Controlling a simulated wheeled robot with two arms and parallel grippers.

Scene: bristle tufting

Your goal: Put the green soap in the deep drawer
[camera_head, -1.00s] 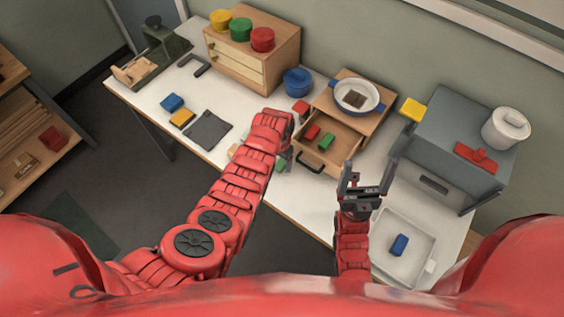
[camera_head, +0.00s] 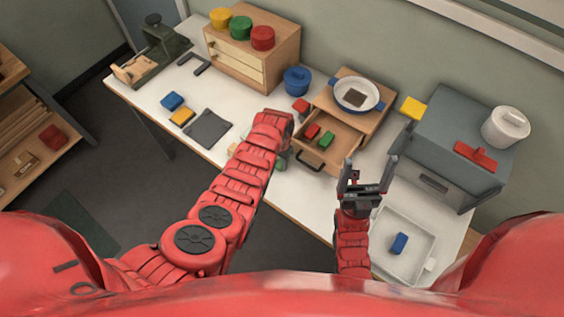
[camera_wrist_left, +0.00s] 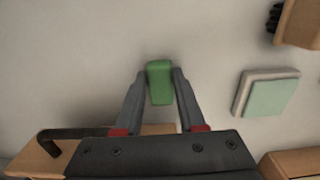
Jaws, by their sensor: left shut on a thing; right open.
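The green soap (camera_wrist_left: 160,84) is between the fingers of my left gripper (camera_wrist_left: 160,80) in the left wrist view, over a pale surface. In the head view my left gripper (camera_head: 284,150) is mostly hidden by its own arm, just left of the open drawer (camera_head: 345,143). This wooden drawer has a dark handle and holds a red block (camera_head: 312,131) and a green block (camera_head: 326,138). I cannot tell from its look whether it is the deep one. My right gripper (camera_head: 368,172) is open and empty, to the right of the drawer front.
A blue-rimmed pan (camera_head: 357,95) sits on the drawer box. A blue pot (camera_head: 297,81) and red block (camera_head: 300,105) stand left of it. A white tray (camera_head: 384,262) with a blue block (camera_head: 399,243) lies right. A green-and-white block (camera_wrist_left: 267,93) shows in the wrist view.

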